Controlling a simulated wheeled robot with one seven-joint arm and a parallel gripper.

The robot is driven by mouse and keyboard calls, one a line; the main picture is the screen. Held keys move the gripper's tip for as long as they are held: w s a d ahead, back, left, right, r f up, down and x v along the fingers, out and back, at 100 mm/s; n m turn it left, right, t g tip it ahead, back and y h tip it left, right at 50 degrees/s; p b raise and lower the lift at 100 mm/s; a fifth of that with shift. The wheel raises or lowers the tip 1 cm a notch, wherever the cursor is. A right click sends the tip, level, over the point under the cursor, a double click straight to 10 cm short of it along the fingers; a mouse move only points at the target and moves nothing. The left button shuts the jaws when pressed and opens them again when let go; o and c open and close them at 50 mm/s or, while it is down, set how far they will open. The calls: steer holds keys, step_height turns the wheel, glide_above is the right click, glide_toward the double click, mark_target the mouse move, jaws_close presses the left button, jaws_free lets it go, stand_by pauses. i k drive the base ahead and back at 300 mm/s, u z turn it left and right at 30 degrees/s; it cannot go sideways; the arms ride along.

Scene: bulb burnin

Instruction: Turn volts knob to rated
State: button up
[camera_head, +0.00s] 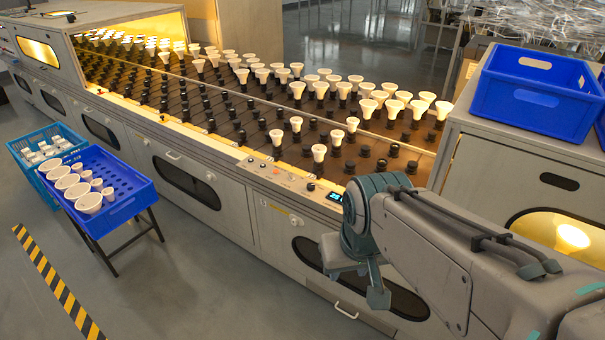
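The control panel (290,182) is a narrow strip on the front edge of the long bulb bench. It carries small buttons, a dark round knob (310,187) and a lit display (334,196). The labels and the display reading are too small to make out, so I cannot tell which control is the volts knob or where it points. My gripper (361,284) hangs in front of the bench, below and to the right of the panel, apart from the knob. Its two fingers look spread with nothing between them. My arm covers the bench front right of the display.
Rows of white bulbs and black sockets (247,122) fill the bench top behind the panel. A blue crate (535,95) stands on the right cabinet. A blue tray of bulbs (128,208) stands on a stand at left. The floor (210,285) in front is clear.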

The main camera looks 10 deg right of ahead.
mark_target(310, 187)
steer(key=z, duration=0.25)
steer(key=k, duration=0.25)
steer(key=u, duration=0.7)
steer(key=i, duration=0.7)
steer(key=z, duration=0.65)
steer(key=i, duration=0.55)
steer(key=z, duration=0.6)
